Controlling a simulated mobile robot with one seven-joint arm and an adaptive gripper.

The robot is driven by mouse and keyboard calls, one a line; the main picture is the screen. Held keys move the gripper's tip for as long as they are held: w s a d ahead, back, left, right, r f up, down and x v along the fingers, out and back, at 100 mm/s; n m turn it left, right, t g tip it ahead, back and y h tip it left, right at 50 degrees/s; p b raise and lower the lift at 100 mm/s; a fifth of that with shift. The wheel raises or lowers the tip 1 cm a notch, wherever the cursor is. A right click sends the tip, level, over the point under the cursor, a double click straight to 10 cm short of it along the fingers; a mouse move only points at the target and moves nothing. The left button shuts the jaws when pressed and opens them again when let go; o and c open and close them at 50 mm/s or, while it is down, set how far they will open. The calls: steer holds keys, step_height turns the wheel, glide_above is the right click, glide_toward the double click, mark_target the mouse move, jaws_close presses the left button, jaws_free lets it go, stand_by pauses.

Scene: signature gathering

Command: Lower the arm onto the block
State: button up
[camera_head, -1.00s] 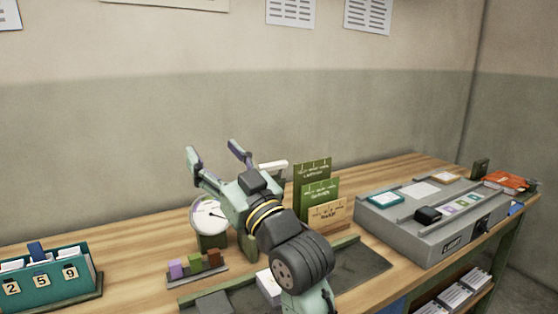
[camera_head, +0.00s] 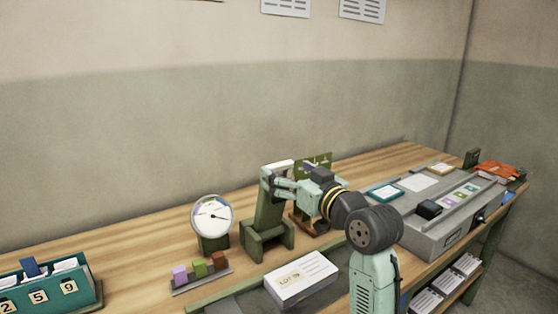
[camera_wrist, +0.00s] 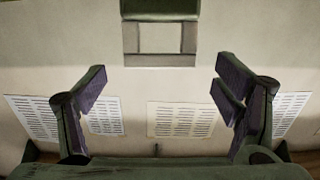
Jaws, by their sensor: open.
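A green upright stand (camera_head: 267,220) with a pale bar (camera_head: 278,166) at its top stands on the bench, left of my arm. I cannot tell for sure which part is its movable arm. A white block-like stack (camera_head: 302,277) with a printed label lies in front of it on a dark mat. My gripper (camera_head: 273,186) is beside the stand's top, and its fingers partly overlap it. In the wrist view my gripper (camera_wrist: 160,80) is open and empty. A dark green part with a grey frame (camera_wrist: 160,40) is at the top, between and beyond the fingertips.
A round dial (camera_head: 212,216) stands left of the stand. A rack of coloured blocks (camera_head: 201,272) is in front of the dial. A teal number box (camera_head: 45,285) is at far left. A grey machine (camera_head: 440,215) fills the right. Open bench lies behind.

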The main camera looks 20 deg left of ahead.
mark_target(281, 167)
steer(key=shift+p+x, duration=0.5)
steer(key=shift+x, duration=1.65)
steer(key=shift+c, duration=0.3)
steer(key=c, duration=1.7)
steer(key=shift+o, duration=0.2)
steer(key=s+d+f+t+y+b, duration=0.4)
steer(key=s+d+f+b, duration=0.3)
steer(key=b, duration=1.6)
steer(key=d+f+y, duration=0.1)
steer(key=d, duration=0.1)
steer(key=shift+s+d+y, duration=0.25)
steer(key=shift+d+y, duration=0.05)
steer(key=shift+o, duration=0.2)
steer(key=d+f+b, duration=0.1)
steer(key=b, duration=0.1)
steer(key=s+d+f+b, duration=0.1)
steer(key=b, duration=0.1)
steer(key=shift+s+f+t, duration=0.25)
steer(key=shift+f+t, duration=0.05)
steer(key=shift+f, duration=0.05)
steer(key=shift+s+d+f+b, duration=0.3)
steer(key=shift+d+f+b, duration=0.1)
steer(key=shift+f+b, duration=0.35)
steer(key=shift+c, duration=0.2)
